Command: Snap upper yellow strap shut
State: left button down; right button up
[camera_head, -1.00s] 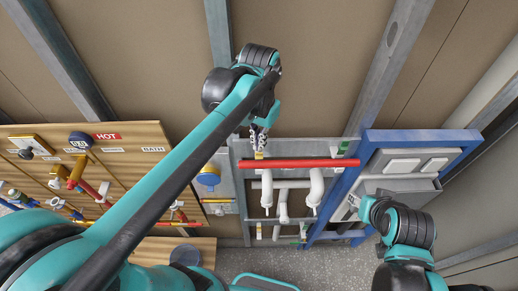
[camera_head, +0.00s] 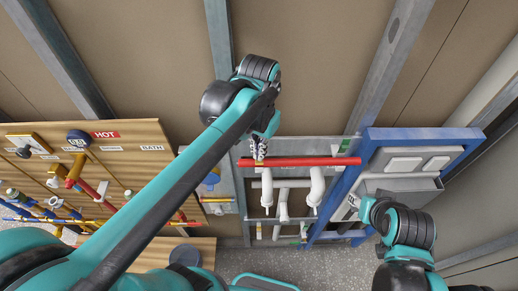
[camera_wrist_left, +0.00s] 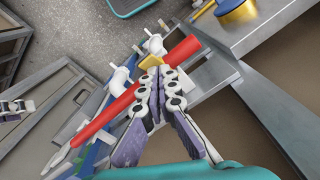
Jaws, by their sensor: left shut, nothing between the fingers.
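A red pipe (camera_head: 305,162) runs across the top of a grey metal frame. The upper yellow strap (camera_wrist_left: 149,62) shows in the left wrist view as a small yellow piece at the red pipe, right at my fingertips. My left gripper (camera_head: 260,156) is shut and empty, its tips against or just over the strap; I cannot tell if they touch. It also shows in the left wrist view (camera_wrist_left: 160,74). The gripper hides much of the strap, so its closure cannot be seen. My right gripper (camera_head: 356,203) is at the right, too unclear to read.
White pipes (camera_head: 283,200) hang below the red pipe. A green strap (camera_head: 343,146) sits by its right end, beside a blue frame (camera_head: 365,150) with grey boxes. A wooden panel (camera_head: 120,140) with valves stands at the left, under my left arm.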

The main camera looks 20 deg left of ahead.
pick_arm(q)
jog(key=shift+s+d+f+b, duration=0.1)
jog(key=shift+s+f+b, duration=0.2)
jog(key=shift+f, duration=0.2)
jog(key=shift+s+d+f+b, duration=0.1)
jog(key=shift+s+f+b, duration=0.15)
jog(key=shift+f, duration=0.2)
jog(key=shift+w, duration=0.1)
jog(key=shift+r, duration=0.1)
jog(key=shift+s+r+p, duration=0.25)
jog(key=shift+r+p, duration=0.2)
jog(key=shift+p, duration=0.1)
jog(key=s+d+r+p, duration=0.1)
jog(key=s+r+p, duration=0.2)
jog(key=r+p, duration=0.1)
jog(key=shift+s+r+p, duration=0.25)
jog(key=shift+r+p, duration=0.1)
jog(key=shift+r, duration=0.2)
